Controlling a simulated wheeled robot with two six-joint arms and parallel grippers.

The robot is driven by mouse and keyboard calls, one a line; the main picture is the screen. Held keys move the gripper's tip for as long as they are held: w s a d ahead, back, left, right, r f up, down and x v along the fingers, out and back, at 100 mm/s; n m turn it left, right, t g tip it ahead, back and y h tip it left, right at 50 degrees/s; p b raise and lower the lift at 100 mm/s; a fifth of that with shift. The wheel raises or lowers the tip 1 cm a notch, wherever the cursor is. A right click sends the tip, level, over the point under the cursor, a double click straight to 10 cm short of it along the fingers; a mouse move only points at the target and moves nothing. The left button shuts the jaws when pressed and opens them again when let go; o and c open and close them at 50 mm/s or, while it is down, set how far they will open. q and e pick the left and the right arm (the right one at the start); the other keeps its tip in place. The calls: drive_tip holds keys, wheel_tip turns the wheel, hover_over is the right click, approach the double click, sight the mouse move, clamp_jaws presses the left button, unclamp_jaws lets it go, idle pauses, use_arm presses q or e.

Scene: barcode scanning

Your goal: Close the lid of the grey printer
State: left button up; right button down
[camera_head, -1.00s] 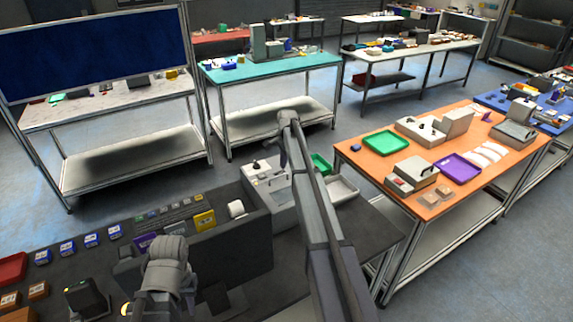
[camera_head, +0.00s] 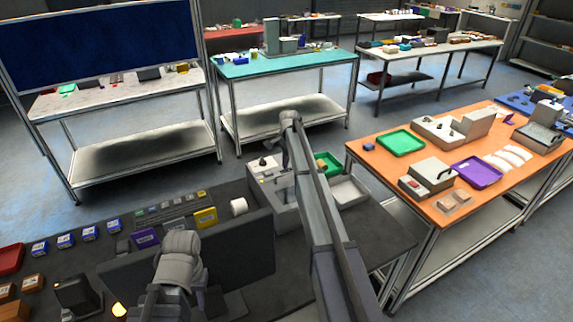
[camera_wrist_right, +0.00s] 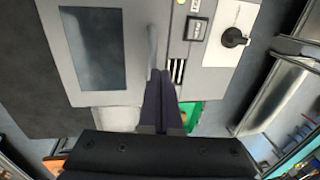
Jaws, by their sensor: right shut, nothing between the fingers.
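The grey printer (camera_head: 262,172) stands behind the dark bench's monitor, partly hidden by my right arm. In the right wrist view its grey body (camera_wrist_right: 190,84) fills the top, with a dark window panel (camera_wrist_right: 92,48), a grey handle bar (camera_wrist_right: 152,50) and a black knob (camera_wrist_right: 235,37). I cannot tell how far the lid stands open. My right gripper (camera_wrist_right: 162,88) is shut and empty, its fingertips close to the handle bar; contact is unclear. In the head view it is hidden by the arm. My left arm (camera_head: 178,255) is at the lower left; its fingers are not visible.
The dark monitor (camera_head: 235,250) is in front. An orange table (camera_head: 390,165) stands to the right.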

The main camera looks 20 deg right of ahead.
sight(284, 178)
drive_tip(key=shift+w+f+b, duration=0.2)
drive_tip(key=shift+f+b, duration=0.15)
drive_tip(key=shift+f, duration=0.1)
drive_tip(key=shift+w+f+b, duration=0.2)
drive_tip(key=shift+f+b, duration=0.1)
drive_tip(key=shift+f, duration=0.15)
drive_tip(key=shift+w+a+f+b, duration=0.1)
drive_tip(key=shift+w+f+b, duration=0.3)
drive_tip(key=shift+f+b, duration=0.15)
wheel_tip(284, 178, up, 8)
drive_tip(key=s+p, duration=0.1)
drive_tip(key=p, duration=0.6)
drive_tip(key=shift+s+f+p, duration=0.15)
drive_tip(key=shift+s+p, duration=0.05)
drive_tip(key=shift+p, duration=0.15)
drive_tip(key=shift+s+f, duration=0.1)
